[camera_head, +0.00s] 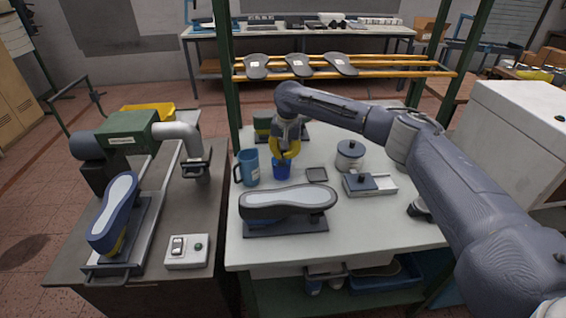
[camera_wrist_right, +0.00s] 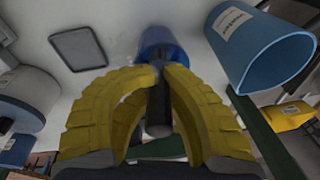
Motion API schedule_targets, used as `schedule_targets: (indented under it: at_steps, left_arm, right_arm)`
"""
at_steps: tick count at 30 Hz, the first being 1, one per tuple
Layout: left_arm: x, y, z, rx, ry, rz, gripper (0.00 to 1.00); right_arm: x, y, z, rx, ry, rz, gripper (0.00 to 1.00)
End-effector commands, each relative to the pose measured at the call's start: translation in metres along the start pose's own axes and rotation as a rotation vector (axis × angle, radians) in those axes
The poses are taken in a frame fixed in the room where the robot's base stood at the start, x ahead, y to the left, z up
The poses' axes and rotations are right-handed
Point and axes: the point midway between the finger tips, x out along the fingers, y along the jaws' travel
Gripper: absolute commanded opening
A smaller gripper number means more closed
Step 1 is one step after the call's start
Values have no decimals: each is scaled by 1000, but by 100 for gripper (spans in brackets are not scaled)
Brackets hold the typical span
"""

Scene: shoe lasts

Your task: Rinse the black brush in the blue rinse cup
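The small blue rinse cup (camera_head: 281,171) stands on the white table, right of a larger blue jug (camera_head: 249,170). My right gripper (camera_head: 286,151), with yellow fingers, is directly above the cup. In the right wrist view, its fingertips (camera_wrist_right: 160,78) close around the dark handle of the black brush (camera_wrist_right: 159,105). The brush points toward the blue cup (camera_wrist_right: 160,42), and its far end is hidden at or inside the cup. I cannot tell how deep it sits. My left gripper is in neither view.
A shoe last on a dark base (camera_head: 288,203) lies in front of the cup. A square dark tray (camera_head: 316,174), a lidded grey pot (camera_head: 350,155) and a box with a blue block (camera_head: 368,184) are to the right. A green post (camera_head: 234,95) rises at the table's left.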

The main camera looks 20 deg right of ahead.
Motion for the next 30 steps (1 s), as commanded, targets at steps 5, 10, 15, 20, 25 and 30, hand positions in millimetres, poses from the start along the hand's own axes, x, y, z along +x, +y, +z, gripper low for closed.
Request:
schedule_targets:
  at_steps: [5, 10, 15, 20, 25, 30]
  left_arm:
    - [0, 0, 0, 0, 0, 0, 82]
    - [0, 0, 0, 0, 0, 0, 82]
    - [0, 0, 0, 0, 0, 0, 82]
    - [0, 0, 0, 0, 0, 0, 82]
    - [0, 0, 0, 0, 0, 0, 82]
    - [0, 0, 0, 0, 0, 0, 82]
  right_arm:
    - [-14, -2, -2, -1, 2, -2, 0]
    - [-25, -3, -4, 0, 2, -2, 0]
    - [-37, -4, -5, 0, 3, -2, 0]
    - [-47, -5, -6, -1, 2, -2, 0]
    - [-58, -6, -7, 0, 3, -2, 0]
    - [-65, -7, -8, 0, 2, -2, 0]
